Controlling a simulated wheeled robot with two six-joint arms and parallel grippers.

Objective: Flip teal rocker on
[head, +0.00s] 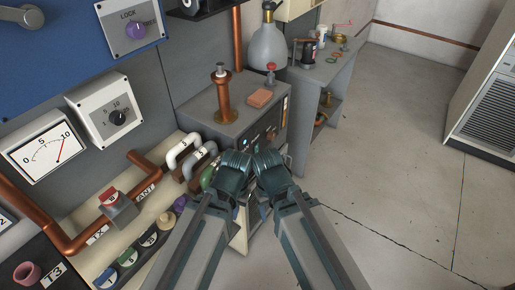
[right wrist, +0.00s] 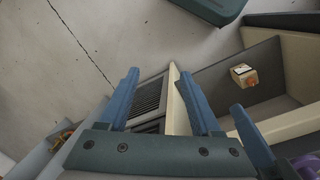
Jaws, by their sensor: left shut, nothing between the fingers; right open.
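I cannot make out a teal rocker in either view. A grey cabinet (head: 205,100) with a dark front panel (head: 262,138) of small controls stands just beyond my grippers, which hide part of its front. My left gripper (head: 236,163) is shut and empty in front of the cabinet. My right gripper (head: 268,163) is close beside it, open and empty. In the right wrist view, the blue fingers of my right gripper (right wrist: 160,95) stand apart with nothing between them, over a slatted grille (right wrist: 149,99).
Grey, white and green handles (head: 184,152) rise left of my grippers. Coloured round knobs (head: 127,257) line the console below. A copper pipe (head: 65,240) runs along the console. A grey workbench (head: 320,75) stands behind. The floor (head: 400,150) on the right is clear.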

